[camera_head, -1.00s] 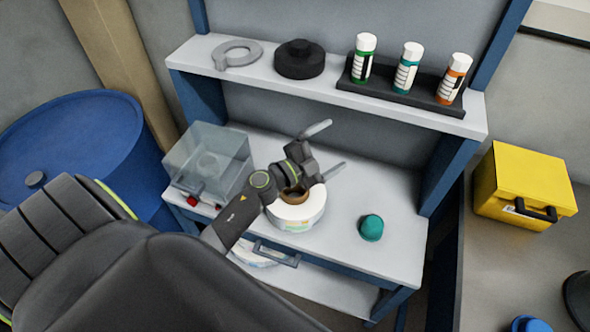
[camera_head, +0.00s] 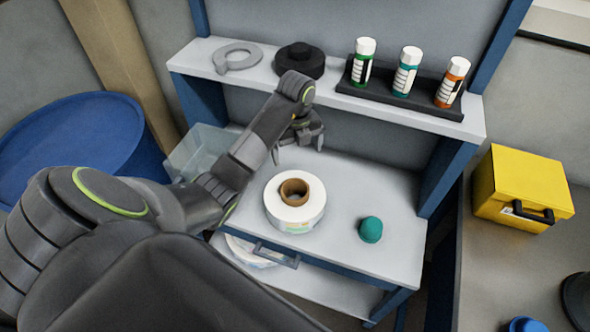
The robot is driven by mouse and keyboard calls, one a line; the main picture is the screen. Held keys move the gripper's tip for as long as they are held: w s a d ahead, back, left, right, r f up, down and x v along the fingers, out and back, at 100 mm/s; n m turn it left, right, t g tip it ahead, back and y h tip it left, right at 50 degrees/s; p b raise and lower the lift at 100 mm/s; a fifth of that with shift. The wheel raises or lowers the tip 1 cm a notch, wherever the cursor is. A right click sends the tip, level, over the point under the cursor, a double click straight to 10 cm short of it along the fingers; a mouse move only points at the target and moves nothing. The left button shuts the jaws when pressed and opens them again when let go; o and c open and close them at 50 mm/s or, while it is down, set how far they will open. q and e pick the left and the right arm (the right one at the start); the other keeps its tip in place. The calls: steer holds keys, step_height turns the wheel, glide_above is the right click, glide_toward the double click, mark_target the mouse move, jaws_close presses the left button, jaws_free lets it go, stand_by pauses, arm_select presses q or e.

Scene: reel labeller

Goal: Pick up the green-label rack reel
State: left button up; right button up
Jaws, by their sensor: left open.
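A white reel (camera_head: 281,211) with a brown core lies flat on the workbench, and a partly green and yellow label shows on its front side. Another white reel (camera_head: 247,254) lies on the lower shelf, partly hidden by the bench top and my arm. Three white-capped bottles stand upright in a black rack (camera_head: 400,96) on the upper shelf: one green-banded (camera_head: 363,64), one teal-banded (camera_head: 406,73) and one orange-banded (camera_head: 451,84). My left gripper (camera_head: 298,155) is open and empty above the bench, behind the white reel, its fingers pointing down. My right gripper is not in view.
A teal knob-like object (camera_head: 370,230) sits on the bench, right of the reel. A clear box (camera_head: 193,150) is partly behind my arm. A grey ring (camera_head: 237,57) and a black disc (camera_head: 306,65) lie on the upper shelf. A yellow case (camera_head: 522,184) stands at right.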

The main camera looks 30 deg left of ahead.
arm_select(q)
steer(key=f+b, duration=0.1)
steer(key=b, duration=1.2)
glide_toward(295, 186)
steer(key=s+d, duration=0.3)
steer(key=shift+a+f+p, duration=0.15)
steer(key=shift+f+p, duration=0.1)
steer(key=shift+f, duration=1.05)
steer(key=shift+a+f+p, duration=0.15)
steer(key=shift+f+p, duration=0.1)
steer(key=shift+f, duration=1.05)
steer(key=c, duration=1.8)
steer(key=shift+w+r, duration=0.1)
steer(key=shift+w, duration=0.05)
steer(key=shift+c, duration=0.8)
steer(key=shift+r, duration=0.1)
